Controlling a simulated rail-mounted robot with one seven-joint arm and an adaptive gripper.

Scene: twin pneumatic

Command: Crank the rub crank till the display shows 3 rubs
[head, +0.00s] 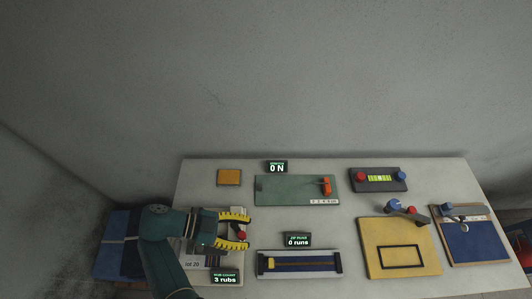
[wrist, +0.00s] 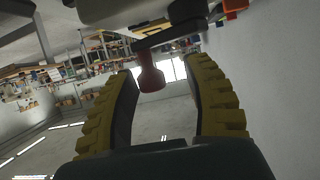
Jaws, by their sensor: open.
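The rub count display (head: 225,278) at the front left of the table reads 3 rubs. The rub crank's red knob (head: 242,236) shows between the yellow fingers of my gripper (head: 240,231) in the head view. In the wrist view the red knob (wrist: 151,78) hangs from a dark crank arm (wrist: 165,38), between the open fingers of my gripper (wrist: 165,105). There is a gap on both sides of the knob, so the fingers do not look closed on it. My arm hides much of the rub crank's station in the head view.
A zip track (head: 300,264) with a display reading 0 runs (head: 298,240) lies to the right. Behind are a green board (head: 285,188) and a 0 N display (head: 277,167). A yellow board (head: 380,235) and a blue board (head: 470,243) lie at the right.

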